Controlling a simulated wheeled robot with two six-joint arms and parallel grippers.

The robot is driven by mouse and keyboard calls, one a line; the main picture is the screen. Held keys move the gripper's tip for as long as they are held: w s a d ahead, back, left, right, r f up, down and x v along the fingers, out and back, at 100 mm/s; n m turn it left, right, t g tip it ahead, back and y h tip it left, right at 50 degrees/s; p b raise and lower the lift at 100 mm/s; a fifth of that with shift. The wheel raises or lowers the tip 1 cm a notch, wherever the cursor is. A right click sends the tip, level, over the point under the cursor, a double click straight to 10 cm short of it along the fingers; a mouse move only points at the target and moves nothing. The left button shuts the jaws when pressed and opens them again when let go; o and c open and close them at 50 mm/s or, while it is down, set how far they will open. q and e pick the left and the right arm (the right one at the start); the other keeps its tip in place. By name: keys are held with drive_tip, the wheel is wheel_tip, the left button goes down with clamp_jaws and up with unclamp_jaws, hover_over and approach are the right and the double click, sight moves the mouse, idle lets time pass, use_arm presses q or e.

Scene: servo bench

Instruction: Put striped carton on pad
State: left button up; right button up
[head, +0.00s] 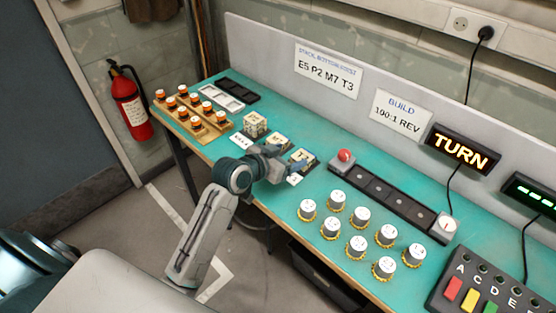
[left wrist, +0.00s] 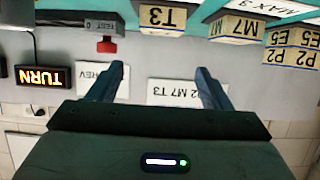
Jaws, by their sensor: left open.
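Several pale, lettered cartons stand along the left-middle of the bench. A stack marked E5 and P2 (head: 254,124) is furthest left; it also shows upside down in the left wrist view (left wrist: 293,48). The M7 carton (head: 279,140) and the T3 carton (head: 303,157) sit to its right, and they show in the left wrist view as M7 (left wrist: 237,28) and T3 (left wrist: 162,18). I cannot make out which carton is striped or clearly identify the pad. My left gripper (head: 277,163) is open and empty, beside the M7 and T3 cartons. My right gripper is not seen.
A wooden rack (head: 190,112) of orange-banded pieces and a white tray (head: 222,97) lie at the left. A red button box (head: 345,160), a dark slotted rail (head: 385,195) and several white-topped knobs (head: 357,246) fill the right. A TURN display (head: 461,150) stands behind.

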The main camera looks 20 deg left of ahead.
use_arm(q)
drive_tip(key=v, duration=0.2)
drive_tip(key=shift+s+a+r, duration=0.15)
drive_tip(key=shift+s+a, duration=0.05)
drive_tip(key=shift+s, duration=0.15)
drive_tip(key=shift+s+a+r, duration=0.1)
drive_tip(key=shift+s+r, duration=0.2)
drive_tip(key=shift+s, duration=0.2)
